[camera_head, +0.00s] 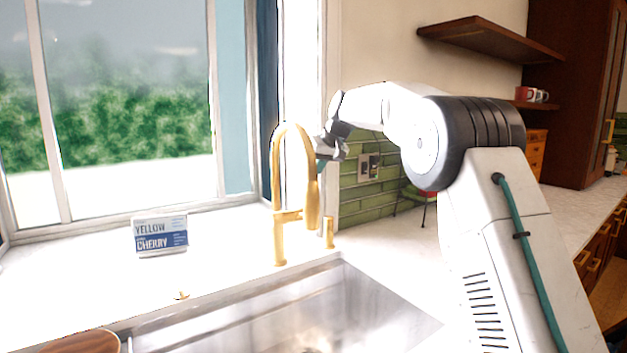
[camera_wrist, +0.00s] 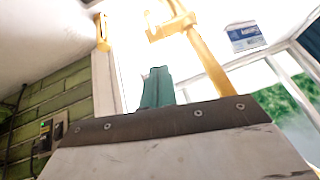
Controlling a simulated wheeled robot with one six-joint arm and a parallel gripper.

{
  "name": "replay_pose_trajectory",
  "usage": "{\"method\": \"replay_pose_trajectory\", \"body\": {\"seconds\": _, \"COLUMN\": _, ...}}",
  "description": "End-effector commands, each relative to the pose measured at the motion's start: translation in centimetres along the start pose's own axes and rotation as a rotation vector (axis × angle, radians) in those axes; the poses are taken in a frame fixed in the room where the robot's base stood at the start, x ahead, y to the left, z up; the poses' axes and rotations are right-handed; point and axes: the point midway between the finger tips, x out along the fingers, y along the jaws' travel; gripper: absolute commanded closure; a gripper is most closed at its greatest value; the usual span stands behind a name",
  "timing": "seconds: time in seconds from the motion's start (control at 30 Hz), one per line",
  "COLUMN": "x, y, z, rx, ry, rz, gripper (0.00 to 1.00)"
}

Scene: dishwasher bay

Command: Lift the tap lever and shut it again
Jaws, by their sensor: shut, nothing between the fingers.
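The gold tap (camera_head: 277,220) stands behind the sink, with its tall arched spout curving over to the right. It also shows in the wrist view (camera_wrist: 207,62), at the top and right. The same piece shows at the upper left of the wrist view (camera_wrist: 102,32).
The steel sink (camera_head: 290,315) lies in front of the tap. A box lettered YELLOW CHERRY (camera_head: 160,235) stands on the counter at the left by the window. Green wall tiles with sockets (camera_head: 369,167) are behind my arm. A wooden shelf (camera_head: 490,42) is higher at right.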

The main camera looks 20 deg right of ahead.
Motion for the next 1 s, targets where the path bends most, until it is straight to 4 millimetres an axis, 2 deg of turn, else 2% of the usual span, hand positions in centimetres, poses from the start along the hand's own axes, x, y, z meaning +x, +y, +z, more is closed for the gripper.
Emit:
{"method": "replay_pose_trajectory", "body": {"seconds": 0.3, "x": 6.8, "y": 0.8, "z": 0.2, "rx": 0.008, "ry": -0.002, "rz": 0.003, "gripper": 1.00}}
{"method": "replay_pose_trajectory", "body": {"seconds": 0.4, "x": 8.3, "y": 0.7, "z": 0.7, "rx": 0.007, "ry": -0.002, "rz": 0.003, "gripper": 1.00}}
{"method": "replay_pose_trajectory", "body": {"seconds": 0.63, "x": 10.2, "y": 0.5, "z": 2.7, "rx": 0.006, "ry": -0.002, "rz": 0.003, "gripper": 1.00}}
{"method": "replay_pose_trajectory", "body": {"seconds": 1.0, "x": 10.6, "y": 0.4, "z": 3.0, "rx": 0.004, "ry": -0.001, "rz": 0.003, "gripper": 1.00}}
